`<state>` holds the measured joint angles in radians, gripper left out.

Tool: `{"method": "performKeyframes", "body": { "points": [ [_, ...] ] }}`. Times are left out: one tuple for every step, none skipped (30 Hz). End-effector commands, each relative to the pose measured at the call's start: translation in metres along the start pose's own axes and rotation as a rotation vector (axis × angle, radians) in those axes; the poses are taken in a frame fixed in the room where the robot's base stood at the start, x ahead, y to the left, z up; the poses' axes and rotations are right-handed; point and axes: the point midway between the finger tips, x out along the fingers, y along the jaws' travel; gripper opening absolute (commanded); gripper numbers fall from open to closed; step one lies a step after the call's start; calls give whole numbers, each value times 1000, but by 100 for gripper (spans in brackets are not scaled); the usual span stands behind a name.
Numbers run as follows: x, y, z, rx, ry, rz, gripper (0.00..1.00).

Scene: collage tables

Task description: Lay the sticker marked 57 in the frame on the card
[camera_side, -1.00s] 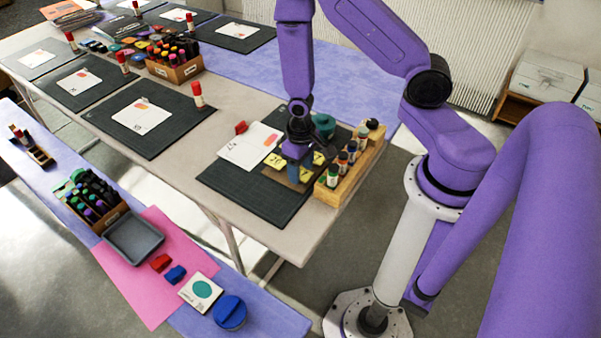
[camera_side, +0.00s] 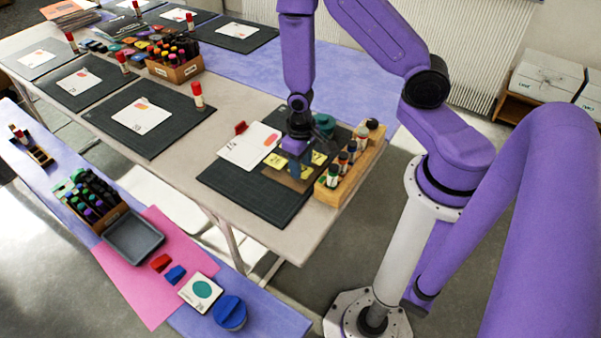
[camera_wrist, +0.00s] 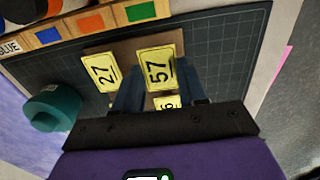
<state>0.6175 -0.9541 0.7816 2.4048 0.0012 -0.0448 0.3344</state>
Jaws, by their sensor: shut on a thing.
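The yellow sticker marked 57 (camera_wrist: 158,70) sits between the two blue fingertips of my gripper (camera_wrist: 158,82) in the wrist view; my gripper is shut on it. A yellow sticker marked 27 (camera_wrist: 102,72) lies to its left. Another yellow sticker (camera_wrist: 167,102), partly hidden by my gripper, shows a 6. In the side view my gripper (camera_side: 296,170) is low over the brown backing sheet (camera_side: 284,177), and the 57 cannot be read there. The white card (camera_side: 240,154), with an orange-red shape, lies left of my gripper on the dark mat (camera_side: 240,187). Its frame is too small to make out.
A wooden holder (camera_side: 333,197) with several glue bottles stands right of the mat. A teal round object (camera_side: 325,124) stands behind my gripper. A red object (camera_side: 240,128) sits behind the card. The mat's front part is bare.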

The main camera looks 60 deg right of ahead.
Motion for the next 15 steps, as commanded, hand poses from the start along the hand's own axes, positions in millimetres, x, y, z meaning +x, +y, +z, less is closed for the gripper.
{"method": "performKeyframes", "body": {
  "points": [
    [-2, 0, 0, 0, 1, 0, 26],
    [-4, 0, 0, 0, 2, -1, 26],
    [-6, 0, 0, 1, 2, -1, 26],
    [-7, 0, 0, 1, 2, -1, 26],
    [-8, 0, 0, 1, 1, 0, 26],
    [-10, 0, 0, 1, 1, 0, 26],
    [-11, 0, 0, 1, 1, 0, 26],
    [-12, 0, 0, 1, 2, -1, 26],
    [-14, 0, 0, 1, 2, -1, 26],
    [-15, 0, 0, 1, 2, -1, 26],
    [-16, 0, 0, 1, 2, -1, 26],
    [-18, 0, 0, 1, 1, -1, 26],
    [-20, 0, 0, 1, 1, 0, 26],
    [-21, 0, 0, 1, 1, 0, 26],
    [-22, 0, 0, 1, 1, 0, 26]
  ]
}}
